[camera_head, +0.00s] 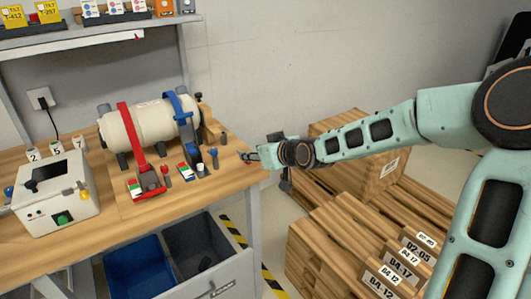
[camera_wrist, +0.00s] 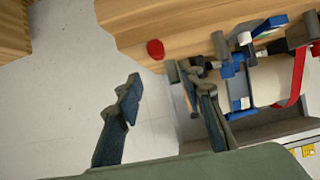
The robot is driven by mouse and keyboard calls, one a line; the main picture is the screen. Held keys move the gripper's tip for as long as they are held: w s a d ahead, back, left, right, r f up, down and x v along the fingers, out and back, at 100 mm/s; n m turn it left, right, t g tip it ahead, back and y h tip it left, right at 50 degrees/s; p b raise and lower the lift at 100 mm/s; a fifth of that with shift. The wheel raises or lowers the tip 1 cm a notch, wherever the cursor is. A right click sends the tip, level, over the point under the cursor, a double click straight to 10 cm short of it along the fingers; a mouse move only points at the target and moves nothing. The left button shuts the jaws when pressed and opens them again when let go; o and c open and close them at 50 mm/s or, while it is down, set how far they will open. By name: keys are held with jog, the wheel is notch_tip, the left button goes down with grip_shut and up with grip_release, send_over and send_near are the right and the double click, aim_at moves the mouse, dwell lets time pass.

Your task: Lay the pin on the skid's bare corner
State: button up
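My gripper (camera_head: 254,156) is at the right end of the workbench, near its edge. In the wrist view its two fingers (camera_wrist: 160,78) are spread apart with nothing between them. A small red rounded piece (camera_wrist: 155,49) lies on the bench wood just beyond the fingertips, close to the edge; I cannot tell whether it is the pin. The slatted wooden skid (camera_head: 312,232) appears to be among the stacked wood at the lower right, below my arm. Labelled wooden blocks or boxes (camera_head: 400,262) cover its front right part.
A white tank (camera_head: 140,128) held by red and blue straps stands on the bench (camera_head: 228,180). A control box (camera_head: 55,192) is at left. Blue (camera_head: 140,268) and grey (camera_head: 197,245) bins sit below. A wooden crate (camera_head: 372,178) stands behind the skid.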

jog(key=v, duration=0.7)
jog(key=shift+s+d, duration=0.2)
jog(key=shift+r, duration=0.1)
dwell(0.4)
